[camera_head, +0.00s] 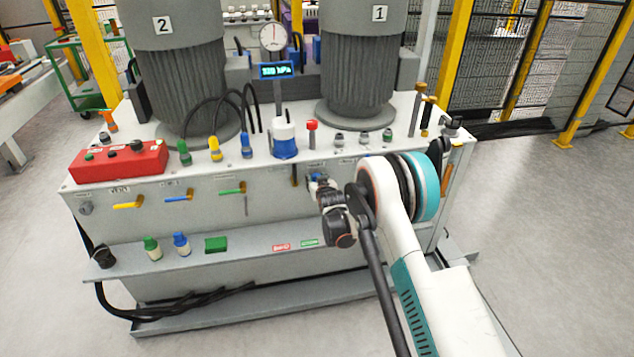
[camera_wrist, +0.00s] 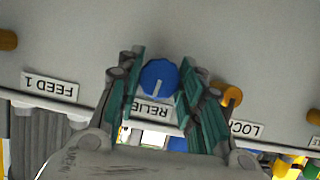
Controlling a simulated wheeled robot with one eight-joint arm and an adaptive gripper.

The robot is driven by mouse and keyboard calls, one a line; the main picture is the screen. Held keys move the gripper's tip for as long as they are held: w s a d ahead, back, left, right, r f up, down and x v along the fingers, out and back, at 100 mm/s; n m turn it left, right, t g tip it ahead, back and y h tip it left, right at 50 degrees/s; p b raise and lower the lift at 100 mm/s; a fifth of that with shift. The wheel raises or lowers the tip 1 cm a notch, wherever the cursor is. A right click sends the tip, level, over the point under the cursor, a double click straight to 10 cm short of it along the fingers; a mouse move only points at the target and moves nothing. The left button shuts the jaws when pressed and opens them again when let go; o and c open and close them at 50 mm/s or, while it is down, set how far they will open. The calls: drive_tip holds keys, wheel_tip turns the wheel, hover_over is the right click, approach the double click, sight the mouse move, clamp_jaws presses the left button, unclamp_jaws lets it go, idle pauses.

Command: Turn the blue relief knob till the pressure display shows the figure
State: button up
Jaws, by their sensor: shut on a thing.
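The blue relief knob (camera_wrist: 158,76) sits on the grey panel in the wrist view, above a label reading RELIE, its end hidden. A white pointer line on it points down in that picture. My gripper (camera_wrist: 162,70) has one green-padded finger on each side of the knob and is shut on it. In the head view my gripper (camera_head: 319,184) is at the front face of the cabinet, and my wrist hides most of the knob. The pressure display (camera_head: 276,71) is a small blue screen on a post; it reads in kPa, but its digits are too blurred to read.
A round dial gauge (camera_head: 273,37) stands above the display. A red control box (camera_head: 118,160) and yellow, blue and green levers (camera_head: 178,197) are on the left. An orange knob (camera_wrist: 232,95) is close beside my right finger in the wrist view. A shelf (camera_head: 250,240) runs below.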

idle(0.3)
drive_tip(key=o, duration=1.1)
drive_tip(key=shift+c, duration=0.2)
drive_tip(key=v, duration=1.2)
